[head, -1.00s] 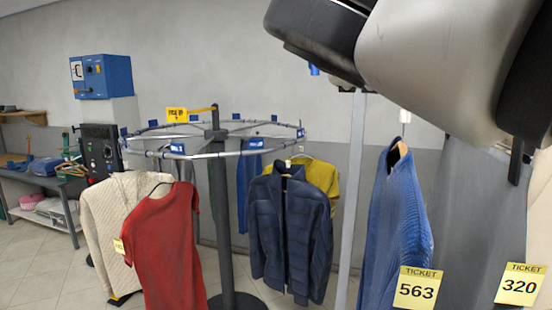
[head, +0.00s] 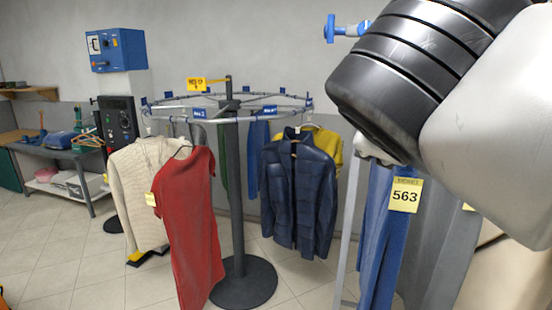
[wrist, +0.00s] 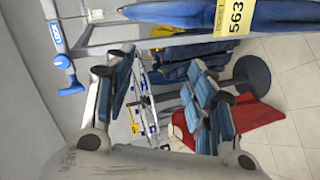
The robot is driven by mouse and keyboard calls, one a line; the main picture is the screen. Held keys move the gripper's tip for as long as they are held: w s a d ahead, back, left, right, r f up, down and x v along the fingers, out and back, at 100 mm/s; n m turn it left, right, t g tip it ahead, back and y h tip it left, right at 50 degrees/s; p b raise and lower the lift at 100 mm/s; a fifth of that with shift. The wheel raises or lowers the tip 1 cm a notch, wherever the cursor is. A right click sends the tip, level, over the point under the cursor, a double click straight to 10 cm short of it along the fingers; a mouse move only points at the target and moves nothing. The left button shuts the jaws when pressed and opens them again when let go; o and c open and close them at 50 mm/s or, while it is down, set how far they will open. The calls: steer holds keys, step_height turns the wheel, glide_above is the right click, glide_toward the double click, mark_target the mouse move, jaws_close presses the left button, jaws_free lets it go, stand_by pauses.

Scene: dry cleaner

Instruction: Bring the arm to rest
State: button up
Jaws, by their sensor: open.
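My gripper (wrist: 165,92) shows in the wrist view with its two blue-padded fingers spread apart. It is open, and nothing is between the fingers. The round garment rack shows beyond the fingers. In the head view, dark and light grey links of my arm (head: 455,85) fill the upper right, and my gripper cannot be made out there. They cover part of a blue garment (head: 375,235) with a yellow ticket 563 (head: 405,195). That ticket also shows at the top of the wrist view (wrist: 235,16).
A round rail (head: 165,111) on a dark post carries a red garment (head: 188,230), a cream sweater (head: 130,170) and a dark blue jacket (head: 300,190). A blue wall box (head: 117,50) and a work table (head: 50,150) stand left. The floor at front left is mostly clear.

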steer(key=s+f+m+g+y+b, duration=0.1)
steer(key=s+f+m+g, duration=0.2)
steer(key=f, duration=0.9)
steer(key=s+f+m+g+y+b, duration=0.1)
steer(key=s+f+m, duration=0.3)
steer(key=s+f, duration=0.5)
steer(key=s+f+m+g+y+b, duration=0.2)
steer(key=s+f+m+g, duration=0.2)
steer(key=f, duration=1.3)
steer(key=shift+s+a+g+y, duration=0.3)
steer(key=shift+s+a+y, duration=0.15)
steer(key=shift+s, duration=0.65)
